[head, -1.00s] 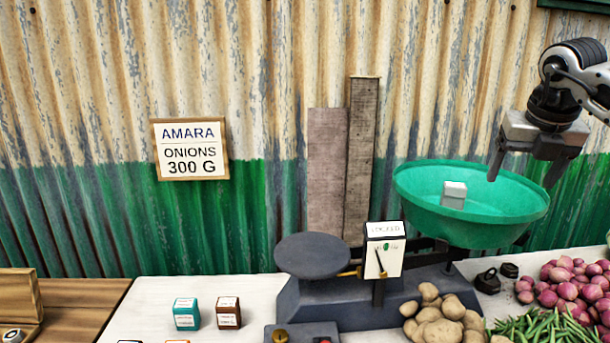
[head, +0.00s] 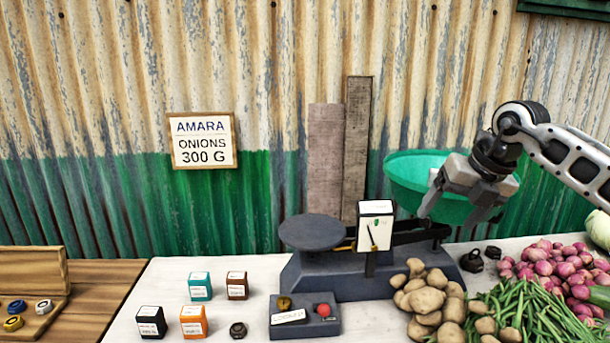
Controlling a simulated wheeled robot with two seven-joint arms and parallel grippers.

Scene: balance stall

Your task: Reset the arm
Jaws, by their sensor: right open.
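My right gripper (head: 461,212) is open, with its fingers pointing down. It hangs in front of the green bowl (head: 408,172) of the balance, and its arm comes in from the right. The gripper hides part of the bowl, and the bowl's inside is mostly out of sight, so I cannot tell what lies in it. The balance (head: 335,272) has a dark flat plate (head: 313,232) on its left and a white dial (head: 375,232) in the middle. My left gripper is not in view.
Potatoes (head: 428,300), green beans (head: 540,312) and onions (head: 556,268) lie at the right. Dark weights (head: 472,260) stand near the balance. Small boxes (head: 193,321) stand at the front left, beside a grey block (head: 303,315) with a red knob. A sign (head: 203,140) hangs on the wall.

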